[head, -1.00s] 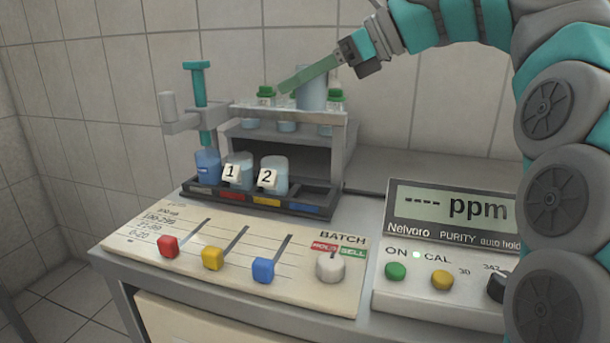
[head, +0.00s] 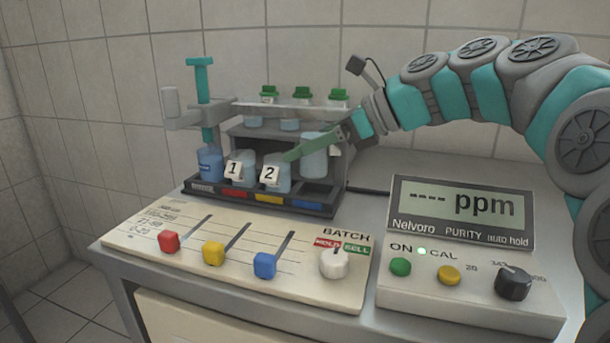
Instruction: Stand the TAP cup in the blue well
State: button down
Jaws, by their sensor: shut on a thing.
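My gripper (head: 300,150) has long green fingers and is shut on a pale translucent cup (head: 314,163). It holds the cup upright over the right end of the dark tray (head: 220,200), above the blue-marked well (head: 307,205). The cup's base looks a little higher than the bases of the standing cups, though contact with the well is hard to tell. No TAP label shows on the cup from here.
Cup 1 (head: 240,169) and cup 2 (head: 277,176) stand in the tray close to the left of the held cup. A blue bottle (head: 210,164) stands under a teal post. Behind is a grey rack (head: 300,112) with several green-capped vials. The purity meter (head: 463,210) stands right.

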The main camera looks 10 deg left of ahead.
aim_at(305, 169)
jog(key=shift+f+b, duration=2.25)
jog(key=shift+b, duration=0.7)
jog(key=shift+r, duration=0.1)
jog(key=c, duration=0.5)
grip_release()
jog(key=p+v, duration=0.2)
jog(key=v, duration=1)
jog(key=shift+s+r, duration=0.1)
